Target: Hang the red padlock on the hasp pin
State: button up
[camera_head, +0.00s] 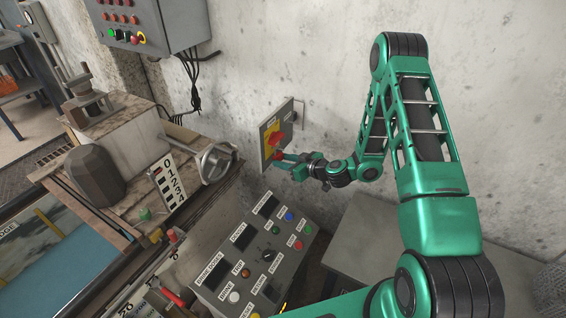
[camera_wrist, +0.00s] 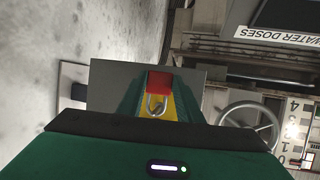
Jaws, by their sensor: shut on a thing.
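My green gripper (camera_head: 285,159) is at the wall, in front of the yellow-faced switch box (camera_head: 270,146). In the wrist view the gripper (camera_wrist: 157,100) is shut on the red padlock (camera_wrist: 159,82). The padlock's grey shackle (camera_wrist: 157,106) shows as a loop on the near side of its red body. In the head view a small red patch of the padlock (camera_head: 278,155) shows at the fingertips, just below the red switch handle (camera_head: 274,138). I cannot make out the hasp pin; whether the shackle touches anything is not clear.
A sloping control desk (camera_head: 252,258) with buttons stands below the gripper. A handwheel (camera_head: 216,163) and a number board (camera_head: 171,182) are to the left. A grey button cabinet (camera_head: 150,25) hangs above left. Bare wall lies right of the switch box.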

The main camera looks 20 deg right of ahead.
dwell(0.3)
jog(key=o, duration=1.2)
